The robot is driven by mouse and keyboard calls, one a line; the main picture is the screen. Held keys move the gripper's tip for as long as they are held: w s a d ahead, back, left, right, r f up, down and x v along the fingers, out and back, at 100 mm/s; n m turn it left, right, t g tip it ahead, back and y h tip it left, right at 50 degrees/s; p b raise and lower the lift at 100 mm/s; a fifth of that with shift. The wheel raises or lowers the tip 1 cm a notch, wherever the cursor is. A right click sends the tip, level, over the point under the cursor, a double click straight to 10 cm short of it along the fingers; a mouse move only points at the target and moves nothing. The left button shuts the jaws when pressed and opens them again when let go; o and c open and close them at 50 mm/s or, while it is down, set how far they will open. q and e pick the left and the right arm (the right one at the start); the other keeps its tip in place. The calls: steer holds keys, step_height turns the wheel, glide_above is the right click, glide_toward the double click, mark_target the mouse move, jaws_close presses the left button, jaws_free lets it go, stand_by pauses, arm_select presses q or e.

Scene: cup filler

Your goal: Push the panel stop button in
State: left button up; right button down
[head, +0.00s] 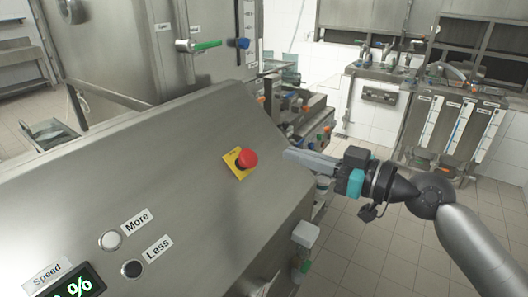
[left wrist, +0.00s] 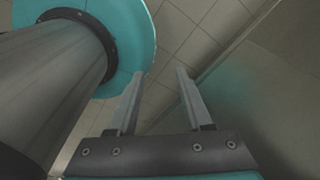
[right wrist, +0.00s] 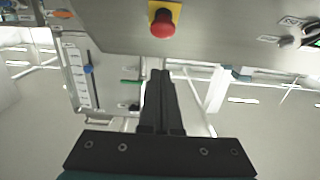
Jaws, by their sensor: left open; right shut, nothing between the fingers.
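The red stop button (head: 247,158) stands out from its yellow plate (head: 231,162) on the sloped steel panel (head: 180,150). My right gripper (head: 286,154) is shut and empty, with its fingertips a little to the right of the button and apart from it. In the right wrist view, the button (right wrist: 162,27) shows at the top, beyond the shut fingertips (right wrist: 160,74). My left gripper (left wrist: 163,73) is open and empty over the floor in the left wrist view, and it does not show in the head view.
A white "More" button (head: 111,240), a black "Less" button (head: 132,269) and a speed display (head: 72,285) sit lower left on the panel. A steel tank (head: 115,45) stands behind. Fillers with tubes (head: 455,125) stand at the right, with tiled floor between.

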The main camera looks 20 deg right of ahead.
mark_target(247, 152)
steer(key=shift+w+a+f+p, duration=0.3)
steer(key=shift+w+a+f, duration=0.25)
steer(key=shift+w+a, duration=0.35)
steer(key=shift+w+a+f+p, duration=0.25)
steer(key=shift+w+a+f, duration=0.35)
steer(key=shift+w, duration=0.55)
steer(key=shift+w+a+f+p, duration=0.3)
steer(key=shift+w+a+f, duration=0.15)
steer(key=shift+w+a, duration=0.5)
